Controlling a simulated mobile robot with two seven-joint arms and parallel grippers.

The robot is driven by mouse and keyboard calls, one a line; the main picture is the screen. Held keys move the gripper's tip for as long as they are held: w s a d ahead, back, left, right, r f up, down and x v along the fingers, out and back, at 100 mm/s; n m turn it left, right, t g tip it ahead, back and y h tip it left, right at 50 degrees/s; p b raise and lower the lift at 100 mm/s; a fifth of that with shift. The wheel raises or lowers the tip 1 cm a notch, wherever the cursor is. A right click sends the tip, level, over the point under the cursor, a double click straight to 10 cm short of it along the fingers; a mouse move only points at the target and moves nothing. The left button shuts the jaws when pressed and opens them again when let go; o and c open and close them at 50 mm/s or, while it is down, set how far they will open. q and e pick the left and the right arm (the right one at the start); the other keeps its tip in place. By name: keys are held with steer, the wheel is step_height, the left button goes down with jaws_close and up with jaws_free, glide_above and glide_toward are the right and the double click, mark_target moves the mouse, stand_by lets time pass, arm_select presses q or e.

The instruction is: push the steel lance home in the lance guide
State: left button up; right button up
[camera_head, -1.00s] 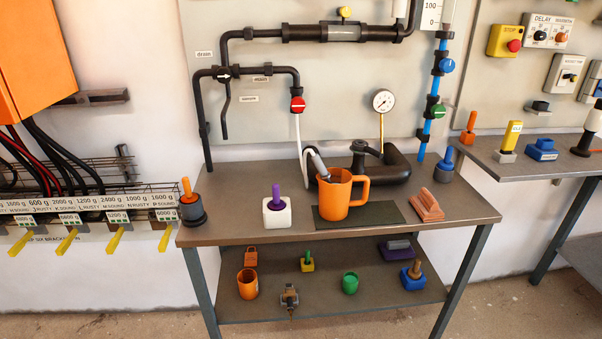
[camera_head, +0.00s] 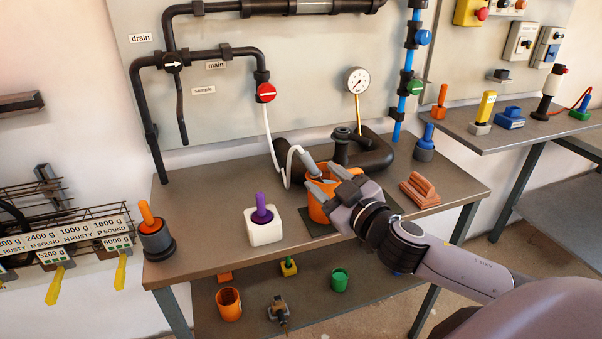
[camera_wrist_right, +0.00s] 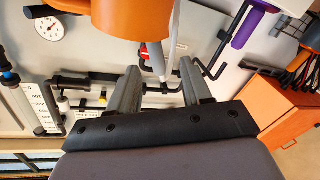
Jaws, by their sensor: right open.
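A grey rod-like piece, which looks like the steel lance (camera_head: 309,164), leans in the mouth of an orange mug (camera_head: 317,211), with a white hose running up beside it. I cannot tell a separate lance guide from the mug and rod. My right gripper (camera_head: 318,182) is open at the mug, its fingers over the mug's right side and hiding part of it. In the right wrist view, the two grey fingers (camera_wrist_right: 160,67) stand apart, with the orange mug (camera_wrist_right: 130,18) beyond them and a pale rod or hose between them. Contact cannot be told. My left gripper is out of view.
A white block with a purple handle (camera_head: 262,222) stands left of the mug. An orange ribbed block (camera_head: 420,190) lies to the right. Black pipework (camera_head: 375,157) is behind the mug. An orange-handled black pot (camera_head: 156,238) stands at the left table edge.

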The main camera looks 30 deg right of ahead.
mark_target(313, 167)
steer(key=shift+w+d+p, duration=0.2)
steer(key=shift+w+p, duration=0.15)
steer(key=shift+w, duration=1.05)
steer(key=shift+w+d+p, duration=0.2)
steer(key=shift+w+p, duration=0.15)
steer(key=shift+w, duration=1.55)
jaws_close()
